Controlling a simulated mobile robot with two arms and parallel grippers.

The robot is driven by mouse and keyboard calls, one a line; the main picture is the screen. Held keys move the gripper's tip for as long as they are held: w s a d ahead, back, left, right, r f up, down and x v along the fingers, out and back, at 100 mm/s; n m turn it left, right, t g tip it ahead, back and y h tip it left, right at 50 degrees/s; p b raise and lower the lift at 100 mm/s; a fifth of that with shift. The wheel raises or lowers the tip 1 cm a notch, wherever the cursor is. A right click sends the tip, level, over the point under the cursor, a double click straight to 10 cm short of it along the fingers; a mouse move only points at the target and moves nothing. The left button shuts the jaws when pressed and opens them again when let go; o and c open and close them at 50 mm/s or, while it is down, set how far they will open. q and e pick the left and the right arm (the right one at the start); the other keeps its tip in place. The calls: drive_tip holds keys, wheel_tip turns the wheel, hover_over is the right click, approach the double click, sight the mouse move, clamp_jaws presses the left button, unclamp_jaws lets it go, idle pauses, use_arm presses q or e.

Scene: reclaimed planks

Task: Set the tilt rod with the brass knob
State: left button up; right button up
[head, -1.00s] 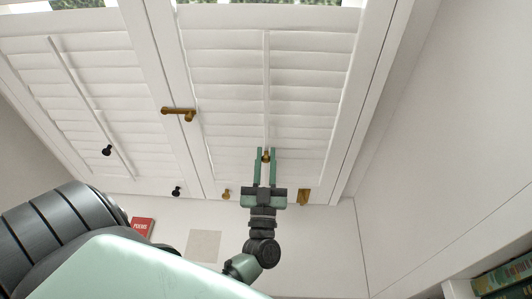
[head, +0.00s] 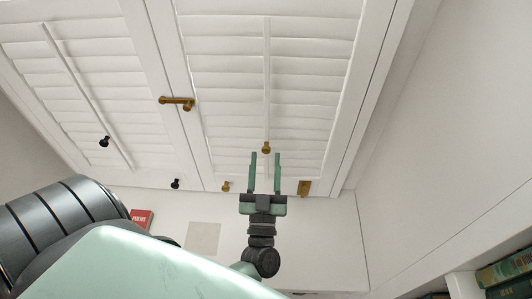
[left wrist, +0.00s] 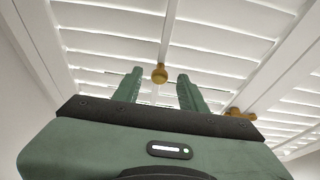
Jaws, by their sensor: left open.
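The tilt rod (head: 267,85) runs down the middle of the right shutter panel. Its brass knob (head: 266,147) is at the lower end and also shows in the left wrist view (left wrist: 159,73). My left gripper (head: 265,154) is open, its two green fingers spread wide just below the knob. In the left wrist view the knob appears between the fingertips (left wrist: 160,77) with gaps on both sides, and nothing is held. In the head view the knob lies slightly beyond the tips. My right gripper is not in view.
The left panel has another rod with a black knob (head: 104,141). A brass latch (head: 177,103) sits on the middle stiles. A black knob (head: 175,183), a brass knob (head: 225,186) and a brass block (head: 304,187) line the lower edge. A bookshelf (head: 468,285) stands at lower right.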

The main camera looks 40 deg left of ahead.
use_arm(q)
drive_tip(key=b+v, duration=0.1)
drive_tip(key=v, duration=0.3)
drive_tip(key=shift+s+d, duration=0.1)
idle(0.3)
